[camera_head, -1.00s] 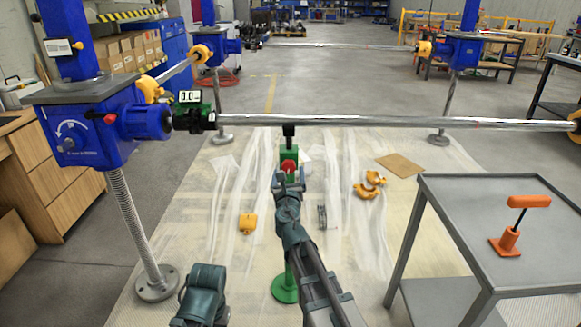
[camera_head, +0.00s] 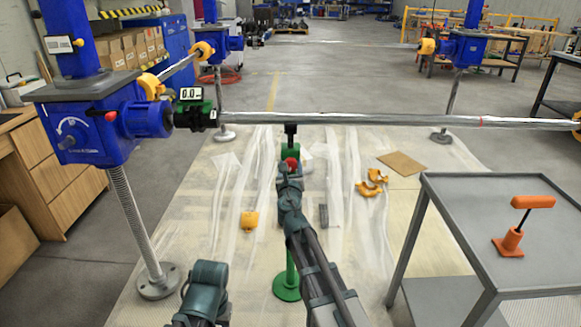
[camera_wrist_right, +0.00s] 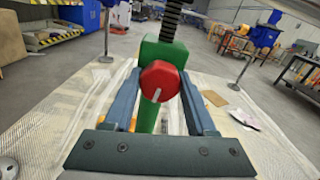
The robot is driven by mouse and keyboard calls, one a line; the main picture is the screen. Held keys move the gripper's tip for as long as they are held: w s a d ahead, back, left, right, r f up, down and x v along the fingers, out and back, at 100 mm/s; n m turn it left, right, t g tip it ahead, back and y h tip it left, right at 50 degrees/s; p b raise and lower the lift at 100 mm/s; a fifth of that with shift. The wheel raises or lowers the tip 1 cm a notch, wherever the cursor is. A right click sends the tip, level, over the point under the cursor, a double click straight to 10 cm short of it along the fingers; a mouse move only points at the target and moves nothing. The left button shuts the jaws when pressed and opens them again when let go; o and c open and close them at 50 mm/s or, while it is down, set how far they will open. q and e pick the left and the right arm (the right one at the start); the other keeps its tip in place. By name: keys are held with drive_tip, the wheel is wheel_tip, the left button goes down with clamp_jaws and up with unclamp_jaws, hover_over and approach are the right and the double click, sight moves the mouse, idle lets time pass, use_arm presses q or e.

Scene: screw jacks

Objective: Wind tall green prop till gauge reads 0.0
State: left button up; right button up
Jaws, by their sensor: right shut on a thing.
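The tall green prop (camera_head: 285,287) stands on a round base on the sheeted floor. Its black head (camera_head: 291,128) is at the underside of the long shaft, and I cannot tell how hard it presses. A red knob (camera_wrist_right: 160,82) with a white line sits on the prop's green housing (camera_wrist_right: 160,52). My right gripper (camera_head: 290,170) is shut on this knob, with a finger on each side in the right wrist view. The gauge (camera_head: 190,95), a white display on a green unit at the shaft's left end, reads 0.0.
The long shaft (camera_head: 350,119) runs right from the blue screw jack (camera_head: 90,125). A grey table (camera_head: 455,220) at right holds an orange tool (camera_head: 509,240). Yellow coupling parts (camera_head: 371,184) and a brown sheet (camera_head: 402,164) lie on the floor.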

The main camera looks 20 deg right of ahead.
drive_tip(key=shift+m, duration=0.9)
drive_tip(key=o, duration=1.4)
drive_tip(key=shift+s, duration=0.1)
